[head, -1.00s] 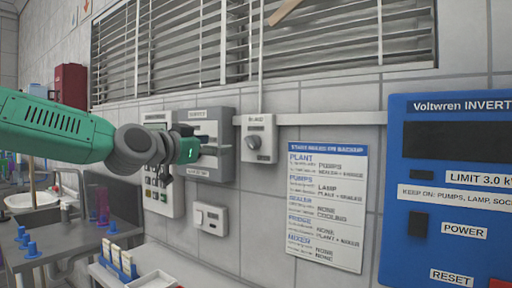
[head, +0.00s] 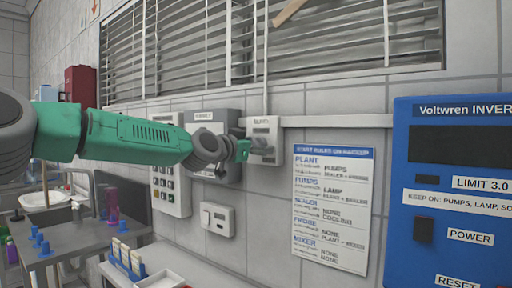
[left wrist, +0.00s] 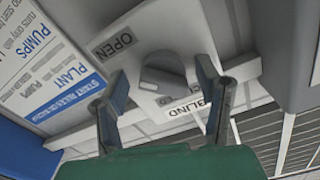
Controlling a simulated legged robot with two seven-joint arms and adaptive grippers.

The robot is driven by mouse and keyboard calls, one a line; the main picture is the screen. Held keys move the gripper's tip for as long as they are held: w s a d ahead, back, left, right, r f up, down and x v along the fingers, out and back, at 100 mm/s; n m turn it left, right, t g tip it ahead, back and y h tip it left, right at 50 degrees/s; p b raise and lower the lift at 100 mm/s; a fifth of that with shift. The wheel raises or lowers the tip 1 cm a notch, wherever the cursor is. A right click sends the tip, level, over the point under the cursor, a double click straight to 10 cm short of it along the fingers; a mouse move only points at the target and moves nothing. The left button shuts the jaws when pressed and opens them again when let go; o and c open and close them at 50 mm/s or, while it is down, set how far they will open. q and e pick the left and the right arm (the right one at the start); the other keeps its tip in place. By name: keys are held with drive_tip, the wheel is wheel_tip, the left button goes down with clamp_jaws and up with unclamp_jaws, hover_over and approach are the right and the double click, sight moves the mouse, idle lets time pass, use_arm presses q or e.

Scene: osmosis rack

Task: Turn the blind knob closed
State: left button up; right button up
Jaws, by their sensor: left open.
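The blind control box (head: 264,128) is a small light box on the wall under the window, labelled BLIND (left wrist: 188,108) in the left wrist view. Its grey knob (left wrist: 168,78) shows between my fingers in that view. An OPEN label (left wrist: 115,44) is at one side; a second label at the other side is partly hidden by a finger. My left gripper (head: 243,150) is open at the front of the box, its fingers (left wrist: 161,75) on either side of the knob. I cannot tell whether they touch it. In the head view the gripper hides the knob. My right gripper is not in view.
Window blinds (head: 190,50) hang above. A grey box (head: 212,122) is to the left, partly behind my arm. A printed instruction sheet (head: 333,205) and a blue inverter panel (head: 455,180) are to the right. A sink bench (head: 75,235) is at the lower left.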

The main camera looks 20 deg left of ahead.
use_arm(q)
drive_tip(key=shift+d, duration=0.15)
drive_tip(key=c, duration=1.1)
drive_tip(key=shift+a+f, duration=0.25)
drive_tip(key=shift+a, duration=0.15)
drive_tip(key=shift+c, duration=0.2)
